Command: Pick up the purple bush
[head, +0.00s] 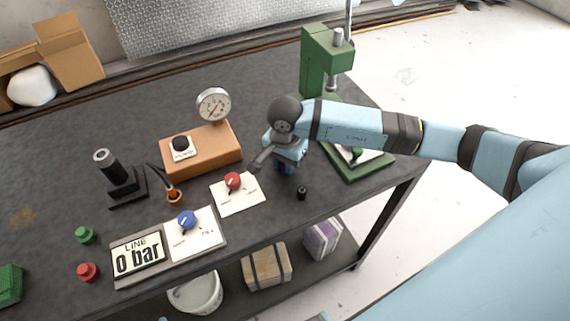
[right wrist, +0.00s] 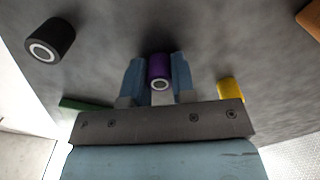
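The purple bush (right wrist: 159,68) is a short cylinder with a pale ring on its end. In the right wrist view it sits between the two blue fingers of my right gripper (right wrist: 157,78). The fingers flank it closely; whether both press on it I cannot tell. In the head view my right gripper (head: 287,163) is low over the bench, and the purple bush is hidden behind it. A black bush (head: 301,193) stands just in front of the gripper and also shows in the right wrist view (right wrist: 50,40). My left gripper is not in view.
A yellow bush (right wrist: 230,90) lies close by on the other side. A green press (head: 327,60) stands behind the gripper. A red-knob card (head: 238,200) and an orange gauge box (head: 200,152) are to the left. The bench's front edge is near.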

